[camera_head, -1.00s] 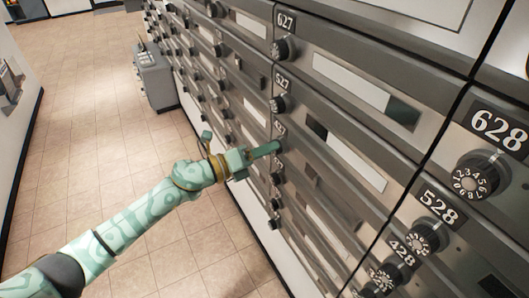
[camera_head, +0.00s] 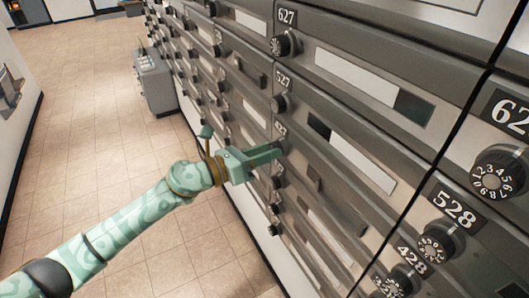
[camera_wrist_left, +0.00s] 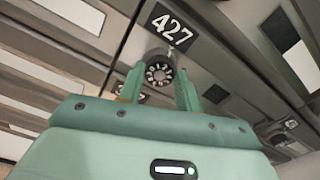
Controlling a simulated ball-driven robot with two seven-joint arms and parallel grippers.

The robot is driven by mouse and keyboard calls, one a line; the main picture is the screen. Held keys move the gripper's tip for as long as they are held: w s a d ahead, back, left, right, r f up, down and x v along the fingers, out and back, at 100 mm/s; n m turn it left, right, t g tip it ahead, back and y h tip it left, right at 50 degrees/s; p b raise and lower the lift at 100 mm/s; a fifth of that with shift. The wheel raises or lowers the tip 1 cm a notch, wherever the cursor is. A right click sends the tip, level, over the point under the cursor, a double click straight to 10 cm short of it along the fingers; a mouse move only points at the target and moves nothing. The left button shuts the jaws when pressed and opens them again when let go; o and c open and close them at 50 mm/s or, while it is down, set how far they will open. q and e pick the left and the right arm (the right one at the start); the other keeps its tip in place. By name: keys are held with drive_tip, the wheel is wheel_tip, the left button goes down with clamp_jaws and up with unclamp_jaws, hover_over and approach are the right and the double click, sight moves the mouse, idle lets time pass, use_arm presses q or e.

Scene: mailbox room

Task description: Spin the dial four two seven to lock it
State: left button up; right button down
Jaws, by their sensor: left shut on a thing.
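The dial of box 427 (camera_wrist_left: 159,74) is a dark round knob with white numbers, just below the 427 plate (camera_wrist_left: 170,27) in the left wrist view. My left gripper (camera_wrist_left: 158,88) has one finger on each side of this dial and is shut on it. In the head view the left gripper (camera_head: 278,150) reaches the mailbox wall below the 527 plate (camera_head: 282,80). My right gripper is not in view.
Dial 527 (camera_head: 281,103) and dial 627 (camera_head: 281,46) sit above on the same column. Dials 528 (camera_head: 435,247) and 428 (camera_head: 402,279) are at the right. A grey box-like unit (camera_head: 154,80) stands farther back. The tiled floor (camera_head: 95,130) at left is clear.

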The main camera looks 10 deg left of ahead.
use_arm(q)
drive_tip(key=shift+f, duration=0.1)
drive_tip(key=o, duration=1)
drive_tip(key=v, duration=1.6)
drive_tip(key=shift+a, duration=0.2)
drive_tip(key=shift+s, duration=0.1)
